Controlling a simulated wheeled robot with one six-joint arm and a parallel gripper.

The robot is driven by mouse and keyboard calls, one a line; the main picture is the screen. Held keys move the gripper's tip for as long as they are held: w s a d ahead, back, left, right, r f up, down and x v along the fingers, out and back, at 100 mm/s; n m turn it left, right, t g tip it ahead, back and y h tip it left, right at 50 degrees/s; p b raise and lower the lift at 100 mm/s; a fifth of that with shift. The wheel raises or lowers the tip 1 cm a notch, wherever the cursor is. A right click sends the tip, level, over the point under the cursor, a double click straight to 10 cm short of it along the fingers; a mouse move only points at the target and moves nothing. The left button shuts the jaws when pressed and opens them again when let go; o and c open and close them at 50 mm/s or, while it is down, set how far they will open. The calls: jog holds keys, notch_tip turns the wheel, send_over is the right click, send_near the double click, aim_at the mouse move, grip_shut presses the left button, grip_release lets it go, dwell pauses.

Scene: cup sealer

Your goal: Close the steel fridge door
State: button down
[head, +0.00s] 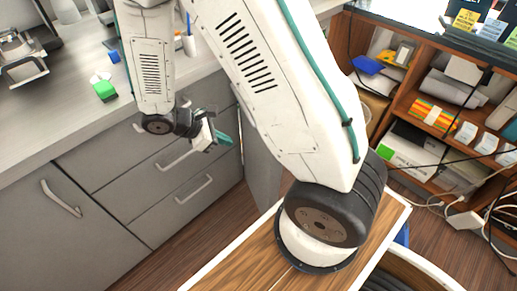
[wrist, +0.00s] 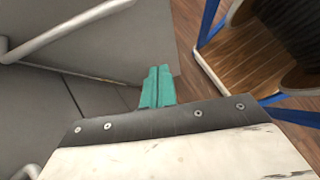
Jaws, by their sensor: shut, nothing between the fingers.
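A grey panel (head: 262,165) stands out past the right end of the drawers in the head view, partly hidden by my arm. It looks like the steel fridge door standing open, but the fridge itself is hidden. In the wrist view a grey panel (wrist: 120,45), likely the same door, fills the upper left, with a long bar handle (wrist: 65,30) on it. My gripper (head: 223,138) is shut and empty, in front of the drawers and left of the panel. Its teal fingers (wrist: 157,87) overlap the panel's lower edge in the wrist view; I cannot tell whether they touch it.
Grey drawers (head: 185,165) with bar handles and a cupboard (head: 60,225) run under the counter (head: 35,120). A wooden shelf unit (head: 425,100) with boxes stands at the right, with loose cables on the floor nearby. Wooden floor (head: 180,262) shows at the lower middle.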

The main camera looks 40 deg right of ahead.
notch_tip(320, 180, down, 2)
jog(key=n, duration=0.1)
send_near(267, 152)
notch_tip(267, 152, down, 5)
jog(key=d, duration=0.2)
jog(key=shift+s+d+r, duration=0.15)
jog(key=shift+s+d, duration=0.4)
jog(key=shift+d, duration=0.3)
